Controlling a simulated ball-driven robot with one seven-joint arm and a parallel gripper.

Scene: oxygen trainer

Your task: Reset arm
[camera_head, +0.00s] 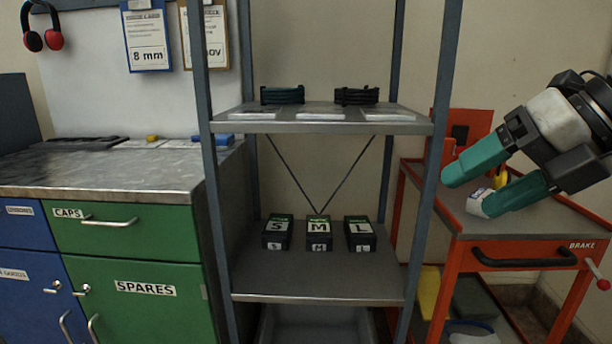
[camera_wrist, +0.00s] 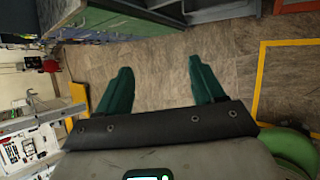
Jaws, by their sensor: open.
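My gripper (camera_head: 480,182) is at the right of the head view, in front of the orange cart. Its two green fingers are spread apart with nothing held between them. In the wrist view my gripper (camera_wrist: 160,92) shows both green fingers wide apart, with bare floor beyond them. A small white item (camera_head: 477,203) shows by the lower fingertip, over the cart's top; whether the finger touches it cannot be told.
A grey shelf rack (camera_head: 320,127) holds two dark coils above and three boxes marked S, M and L (camera_head: 319,232) below. The orange cart (camera_head: 470,250) stands right of it. A metal-topped workbench (camera_head: 110,170) is at left. Floor (camera_wrist: 155,75) is clear in the wrist view.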

